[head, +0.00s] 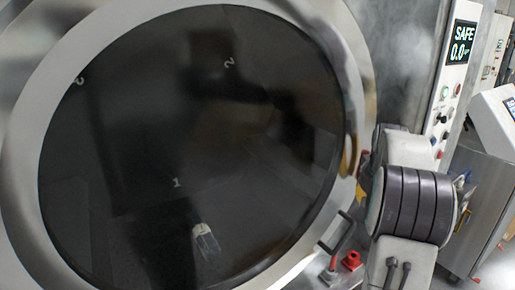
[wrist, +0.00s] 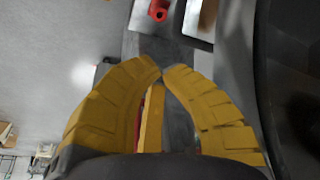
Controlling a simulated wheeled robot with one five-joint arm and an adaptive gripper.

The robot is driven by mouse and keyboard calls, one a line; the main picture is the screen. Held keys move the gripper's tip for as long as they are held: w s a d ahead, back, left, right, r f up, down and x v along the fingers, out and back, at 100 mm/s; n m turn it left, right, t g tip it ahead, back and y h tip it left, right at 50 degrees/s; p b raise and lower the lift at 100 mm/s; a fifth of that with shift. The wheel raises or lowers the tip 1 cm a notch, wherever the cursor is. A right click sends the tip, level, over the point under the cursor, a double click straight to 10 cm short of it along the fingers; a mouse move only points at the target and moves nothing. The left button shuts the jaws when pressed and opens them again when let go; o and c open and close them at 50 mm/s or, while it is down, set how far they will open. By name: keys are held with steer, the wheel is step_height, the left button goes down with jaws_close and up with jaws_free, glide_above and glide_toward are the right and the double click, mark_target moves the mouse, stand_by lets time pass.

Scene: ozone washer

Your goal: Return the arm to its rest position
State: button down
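My gripper (wrist: 163,73) shows in the wrist view as two yellow fingers. Their tips meet or nearly meet, and I see nothing held at the tips. A narrow yellow strip and a little red show between the fingers lower down; I cannot tell what they belong to. In the head view my arm is folded at the right, beside the washer's big round door (head: 190,140). Most of my gripper is hidden there behind my arm. The door has dark glass marked with numbers and a wide metal rim.
A control panel (head: 455,90) reads "SAFE 0.0" at the upper right. A red-handled lever (head: 343,234) and a red knob (head: 351,260) are by the door's lower right rim. A metal cabinet (head: 480,190) stands farther right.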

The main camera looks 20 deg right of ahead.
steer(key=s+a+f+g+y, duration=0.2)
steer(key=s+a+f, duration=0.6)
steer(key=a+f, duration=0.1)
steer(key=s+a+n+t+b, duration=0.1)
steer(key=s+a+n, duration=0.2)
steer(key=a, duration=0.5)
steer(key=s+a+r+n+t+b, duration=0.1)
steer(key=s+a+n+b, duration=0.1)
steer(key=a, duration=0.7)
steer(key=s+a+r+n+t+y+b, duration=0.1)
steer(key=s+a+n, duration=0.3)
steer(key=a, duration=0.5)
steer(key=shift+s+a+r+t+b, duration=0.25)
steer(key=shift+s+t+b, duration=0.15)
steer(key=shift+s, duration=0.45)
